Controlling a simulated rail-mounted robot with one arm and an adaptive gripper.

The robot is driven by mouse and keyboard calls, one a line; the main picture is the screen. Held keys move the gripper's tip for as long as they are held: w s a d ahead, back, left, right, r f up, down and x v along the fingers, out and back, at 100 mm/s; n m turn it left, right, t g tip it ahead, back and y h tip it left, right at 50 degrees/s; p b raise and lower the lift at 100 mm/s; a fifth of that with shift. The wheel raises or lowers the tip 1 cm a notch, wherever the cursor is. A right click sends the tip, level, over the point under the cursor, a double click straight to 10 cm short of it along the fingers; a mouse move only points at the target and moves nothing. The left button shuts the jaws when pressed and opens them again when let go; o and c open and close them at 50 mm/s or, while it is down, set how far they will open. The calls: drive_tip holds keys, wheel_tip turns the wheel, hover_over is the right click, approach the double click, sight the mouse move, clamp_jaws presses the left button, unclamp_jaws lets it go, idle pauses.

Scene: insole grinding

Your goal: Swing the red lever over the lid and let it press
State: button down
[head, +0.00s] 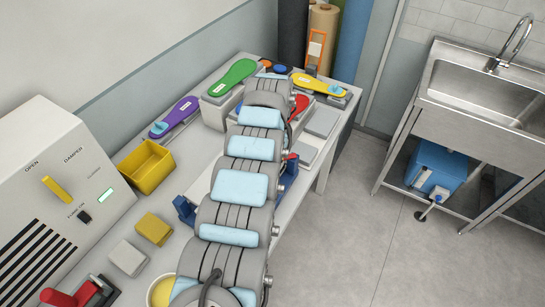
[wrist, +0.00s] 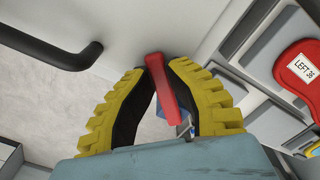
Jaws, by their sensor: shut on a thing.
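The red lever (wrist: 160,85) stands between the two yellow-padded fingers of my gripper (wrist: 154,72) in the wrist view. The fingers close in on it near their tips, and its end sticks out past them. In the head view, a small red part (head: 291,157) shows just right of my arm, close to a blue fixture (head: 289,172); it looks like the same lever. My arm hides the gripper in the head view. A pale flat surface (wrist: 195,22) lies beyond the fingertips; I cannot tell whether it is the lid.
A red insole marked LEFT 36 (wrist: 303,68) lies at the right in the wrist view. A dark curved bar (wrist: 55,58) is at the left. On the bench are purple (head: 174,117), green (head: 232,77) and yellow (head: 318,85) insoles and a yellow bin (head: 146,167). The floor (head: 370,240) is clear.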

drive_tip(key=shift+f, duration=0.1)
drive_tip(key=c, duration=1)
unclamp_jaws()
drive_tip(key=shift+r, duration=0.2)
wheel_tip(320, 180, up, 12)
drive_tip(key=shift+f, duration=0.15)
